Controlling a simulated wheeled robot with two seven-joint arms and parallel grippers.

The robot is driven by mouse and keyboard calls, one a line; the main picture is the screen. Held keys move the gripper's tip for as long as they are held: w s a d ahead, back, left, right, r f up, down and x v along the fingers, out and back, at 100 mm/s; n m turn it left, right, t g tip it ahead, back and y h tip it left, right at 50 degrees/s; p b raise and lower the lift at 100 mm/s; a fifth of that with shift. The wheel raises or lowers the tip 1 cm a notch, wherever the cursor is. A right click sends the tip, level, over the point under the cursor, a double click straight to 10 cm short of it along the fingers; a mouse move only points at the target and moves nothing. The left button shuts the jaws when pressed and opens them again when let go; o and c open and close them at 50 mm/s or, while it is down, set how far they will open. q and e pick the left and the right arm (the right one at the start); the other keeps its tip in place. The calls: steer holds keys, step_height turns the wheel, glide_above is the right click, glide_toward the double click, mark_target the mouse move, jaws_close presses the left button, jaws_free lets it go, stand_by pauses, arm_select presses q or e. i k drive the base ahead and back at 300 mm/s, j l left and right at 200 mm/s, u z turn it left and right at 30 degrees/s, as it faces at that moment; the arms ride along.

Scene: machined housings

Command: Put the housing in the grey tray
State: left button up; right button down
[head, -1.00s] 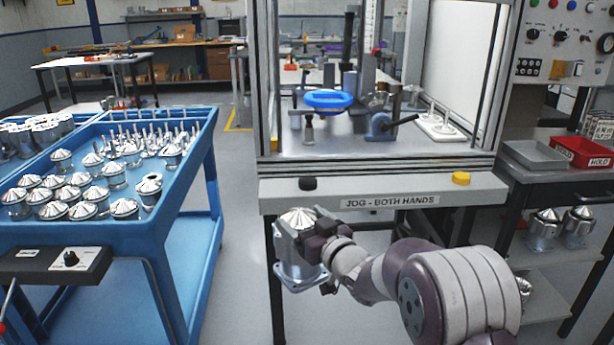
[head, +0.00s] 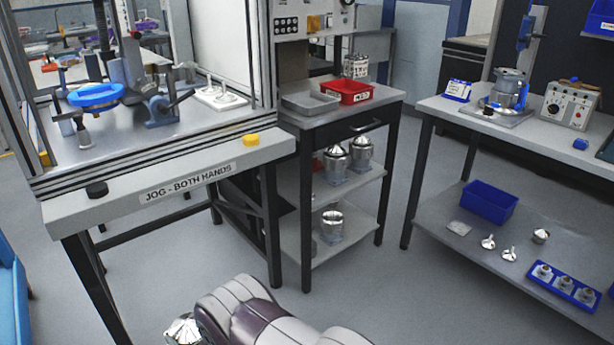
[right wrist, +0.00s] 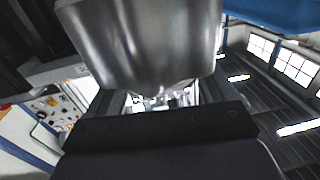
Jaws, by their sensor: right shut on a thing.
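The housing is a shiny metal part with a conical top, and its top (head: 183,329) shows at the bottom edge of the head view, beside my right arm. In the right wrist view the housing (right wrist: 145,45) fills the upper middle. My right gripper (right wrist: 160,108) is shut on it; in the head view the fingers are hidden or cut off. The grey tray (head: 310,104) lies on top of the dark side stand, left of the red bin, and looks empty. It is well above and right of the housing in the picture. My left gripper is out of view.
The red bin (head: 348,90) touches or nearly touches the tray's right side, with a metal part (head: 356,66) behind it. The press bench (head: 170,180) stands left of the stand. More housings (head: 347,155) sit on the lower shelves. A workbench (head: 470,125) is at right.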

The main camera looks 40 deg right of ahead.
mark_target(309, 106)
steer(key=z, duration=1.6)
steer(key=i+j+z, duration=0.2)
steer(key=i, duration=0.35)
steer(key=i+z, duration=0.2)
steer(key=i, duration=0.35)
